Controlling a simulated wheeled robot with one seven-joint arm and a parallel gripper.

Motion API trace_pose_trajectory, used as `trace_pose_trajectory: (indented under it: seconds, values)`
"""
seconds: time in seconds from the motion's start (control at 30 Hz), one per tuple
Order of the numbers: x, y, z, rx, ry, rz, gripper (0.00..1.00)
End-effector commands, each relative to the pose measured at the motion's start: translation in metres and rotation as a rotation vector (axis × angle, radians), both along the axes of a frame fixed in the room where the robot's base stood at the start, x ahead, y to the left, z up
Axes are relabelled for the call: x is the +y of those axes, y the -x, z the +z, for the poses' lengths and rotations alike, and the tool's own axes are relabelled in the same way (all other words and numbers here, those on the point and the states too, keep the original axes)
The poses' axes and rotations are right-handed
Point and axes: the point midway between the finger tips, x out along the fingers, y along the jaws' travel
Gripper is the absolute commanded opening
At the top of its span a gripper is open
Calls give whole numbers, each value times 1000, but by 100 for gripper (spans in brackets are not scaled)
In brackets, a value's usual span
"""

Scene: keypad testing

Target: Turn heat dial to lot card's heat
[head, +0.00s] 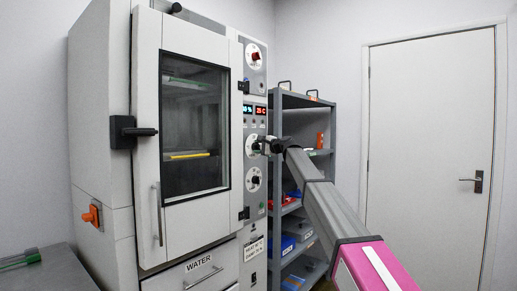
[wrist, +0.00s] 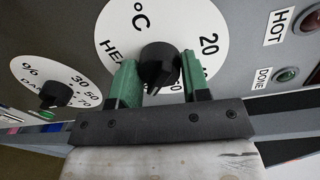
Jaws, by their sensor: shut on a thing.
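My gripper (head: 266,146) reaches the cabinet's control panel from the right. In the wrist view its two green fingers (wrist: 158,82) are shut on the black knob of the heat dial (wrist: 158,60), one on each side. The dial's white round plate (wrist: 125,25) carries "°C", part of the word "HEAT" and a 20 mark; the fingers hide other marks. I cannot tell where the knob's pointer stands. In the head view the heat dial (head: 251,150) is partly behind the gripper. A white card (head: 254,247) with small heat print is low on the panel; its figure is hard to read.
A damp dial (wrist: 52,95) sits beside the heat dial, below it in the head view. HOT (wrist: 306,22) and DONE (wrist: 285,75) lamps are nearby. Displays (head: 254,109) are above. The glass-doored cabinet (head: 147,80) is left; a grey shelf (head: 305,101) stands close on the right.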

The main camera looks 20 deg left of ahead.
Motion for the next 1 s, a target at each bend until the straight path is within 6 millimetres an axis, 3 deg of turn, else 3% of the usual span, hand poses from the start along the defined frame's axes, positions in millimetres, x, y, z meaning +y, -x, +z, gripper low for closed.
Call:
trace_pose_trajectory:
  seconds: [0.37, 0.4, 0.47, 0.77, 1.0]
  values:
    - [-1, 0, -1, 5, 0, -1, 19]
    - [-1, 0, -1, 5, 0, -1, 53]
    - [-1, 0, -1, 5, 0, -1, 68]
    - [-1, 0, -1, 4, -2, 0, 68]
    - [-16, 7, 0, 3, -2, -1, 68]
